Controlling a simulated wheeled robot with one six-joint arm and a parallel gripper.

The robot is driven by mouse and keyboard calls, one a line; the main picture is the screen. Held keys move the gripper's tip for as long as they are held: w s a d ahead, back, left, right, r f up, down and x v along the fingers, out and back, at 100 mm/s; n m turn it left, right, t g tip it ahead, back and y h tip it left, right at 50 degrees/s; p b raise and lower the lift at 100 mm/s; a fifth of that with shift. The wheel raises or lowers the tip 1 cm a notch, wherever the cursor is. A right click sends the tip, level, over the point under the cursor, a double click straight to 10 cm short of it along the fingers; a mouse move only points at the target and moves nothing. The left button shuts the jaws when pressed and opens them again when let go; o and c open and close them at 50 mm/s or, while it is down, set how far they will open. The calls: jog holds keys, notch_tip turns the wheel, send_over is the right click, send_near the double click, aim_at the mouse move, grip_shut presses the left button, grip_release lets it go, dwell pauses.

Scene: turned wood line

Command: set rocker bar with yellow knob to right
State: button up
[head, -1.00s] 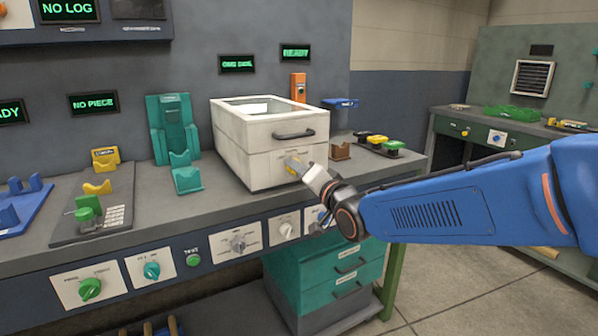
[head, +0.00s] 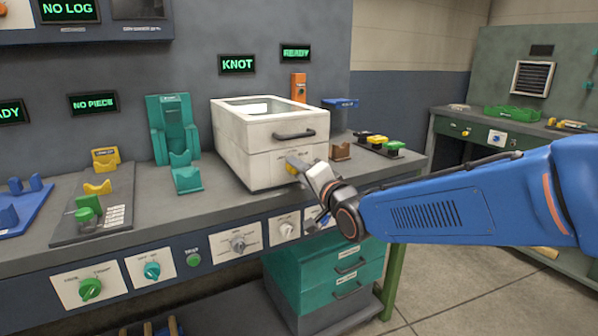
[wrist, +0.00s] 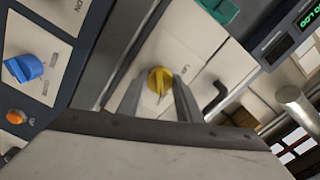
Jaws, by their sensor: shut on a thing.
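The yellow knob (head: 296,165) is on the lower front of the white cabinet (head: 235,160), under its dark handle (head: 294,134). My gripper (head: 304,172) is at this knob, its arm coming in from the right. In the wrist view the yellow knob (wrist: 160,80) sits between the two grey fingers of my gripper (wrist: 158,92), which are shut on it. The knob's ridge looks roughly upright in the wrist view. The lettering beside the knob is too small to read, and no separate rocker bar can be made out.
A display (head: 237,64) above the cabinet reads KNOT. A blue container (head: 341,115) stands behind the cabinet's right side. Coloured buttons (head: 378,142) are to the right. Other knobs, including a green one (head: 90,288), line the bench front. A blue knob (wrist: 24,68) shows at left in the wrist view.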

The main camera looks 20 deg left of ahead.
jog(key=shift+f, duration=0.1)
jog(key=o, duration=1)
jog(key=shift+o, duration=0.2)
jog(key=shift+d, duration=0.1)
jog(key=v, duration=1.7)
jog(key=shift+d, duration=0.2)
jog(key=d+f+h, duration=0.5)
jog(key=d, duration=0.8)
jog(key=d+f+h, duration=0.4)
jog(key=d+h, duration=0.1)
jog(key=d, duration=0.8)
jog(key=s+d+f+n+g+h, duration=0.1)
jog(key=s+d+f+g, duration=0.2)
jog(key=s+d, duration=0.5)
jog(key=s+d+f+n+g+h, duration=0.1)
jog(key=s+d+f+g+h, duration=0.1)
jog(key=s+d+f+g, duration=0.2)
jog(key=s+d+f, duration=0.2)
jog(key=s+d, duration=0.2)
jog(key=s, duration=0.2)
jog(key=shift+s+n+h, duration=0.2)
jog(key=shift+n+h, duration=0.1)
